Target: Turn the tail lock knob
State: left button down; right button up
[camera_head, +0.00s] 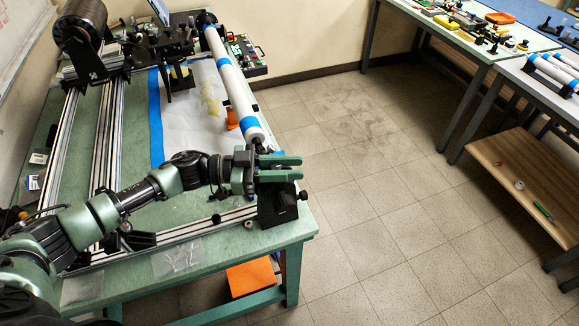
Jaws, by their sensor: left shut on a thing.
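The black tailstock (275,208) stands at the near right corner of the green workbench, at the near end of the white roller tube (232,88) with blue bands. A small dark knob sticks out on its right side. My left gripper (284,168) reaches in from the left, right over the tailstock top, with its two green fingers pointing right. They are closed around a dark part at the top of the tailstock, which I take to be the tail lock knob; the fingers mostly hide it. My right gripper is not in view.
The green workbench (190,215) carries metal rails (105,130), a dark spool (80,28) and a black carriage (172,50). An orange box (252,277) sits below the bench. The tiled floor (380,210) to the right is clear.

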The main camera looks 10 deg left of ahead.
pick_arm(q)
jog(key=c, duration=1.1)
grip_release()
jog(key=shift+c, duration=0.2)
jog(key=shift+s+a+f, duration=0.1)
jog(key=shift+a, duration=0.2)
jog(key=b, duration=0.3)
send_over(258, 188)
jog(key=shift+w+d, duration=0.2)
jog(key=shift+s+a, duration=0.1)
jog(key=shift+a, duration=0.2)
